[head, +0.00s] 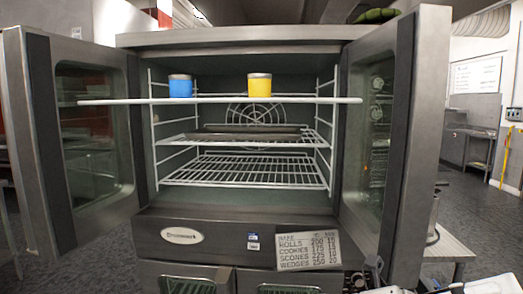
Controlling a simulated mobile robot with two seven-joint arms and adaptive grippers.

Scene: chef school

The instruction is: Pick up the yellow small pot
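The yellow small pot (259,85) stands upright on the top shelf (220,100) of an open oven, right of the middle. It has a greyish lid or rim. My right gripper (366,275) shows only in part at the bottom right edge, well below and to the right of the yellow pot and apart from it. Its fingers are small and cut off, so I cannot tell whether they are open. My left gripper is not in view.
A blue pot (180,86) stands on the same shelf, left of the yellow pot. The oven doors stand open at the left (40,140) and right (395,140). Wire racks (245,170) lie below. A sign (308,250) is on the oven's lower front.

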